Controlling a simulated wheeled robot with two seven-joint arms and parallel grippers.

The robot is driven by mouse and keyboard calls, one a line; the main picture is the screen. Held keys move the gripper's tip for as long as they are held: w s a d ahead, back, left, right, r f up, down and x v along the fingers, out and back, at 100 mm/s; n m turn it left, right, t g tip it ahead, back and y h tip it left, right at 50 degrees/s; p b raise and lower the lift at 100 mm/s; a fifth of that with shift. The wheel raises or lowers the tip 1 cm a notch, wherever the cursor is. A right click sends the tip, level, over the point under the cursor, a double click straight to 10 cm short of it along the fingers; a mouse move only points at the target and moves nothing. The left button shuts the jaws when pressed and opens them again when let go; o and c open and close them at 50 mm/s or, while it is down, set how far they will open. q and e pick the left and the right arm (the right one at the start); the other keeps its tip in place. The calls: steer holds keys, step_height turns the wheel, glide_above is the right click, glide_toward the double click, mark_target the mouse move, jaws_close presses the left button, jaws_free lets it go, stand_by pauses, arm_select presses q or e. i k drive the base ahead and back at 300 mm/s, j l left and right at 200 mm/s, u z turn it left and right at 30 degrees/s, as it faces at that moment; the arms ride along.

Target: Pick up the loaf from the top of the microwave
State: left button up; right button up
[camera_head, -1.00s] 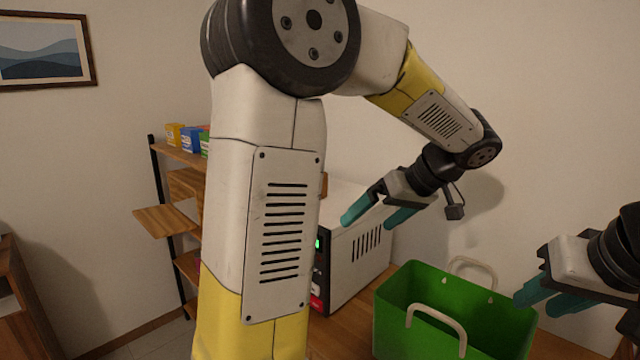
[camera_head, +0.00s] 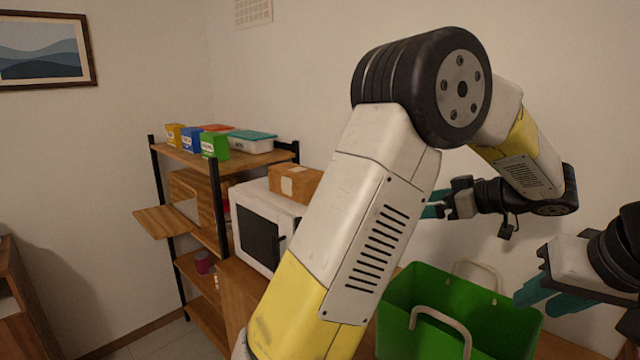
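A brown block with a pale label, which I take to be the loaf (camera_head: 296,183), lies on top of the white microwave (camera_head: 253,207). My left arm crosses in front and hides the microwave's right part. My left gripper (camera_head: 432,205) shows just right of that arm link, well to the right of the loaf. Its teal fingers are apart, with their tips partly hidden by the link, and nothing shows between them. My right gripper (camera_head: 545,296) is open and empty at the right edge, beside the green basket.
A green basket (camera_head: 397,305) with pale handles stands on the wooden counter at the lower right. A wooden shelf (camera_head: 185,156) at the left holds several coloured boxes and a teal-lidded container (camera_head: 252,140). A wooden panel (camera_head: 163,222) juts out from it.

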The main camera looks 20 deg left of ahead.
mark_target(297, 183)
steer(key=i+j, duration=0.1)
steer(key=j, duration=0.35)
steer(key=i+j, duration=0.15)
steer(key=j, duration=0.3)
steer(key=i+j, duration=0.1)
steer(key=j, duration=0.35)
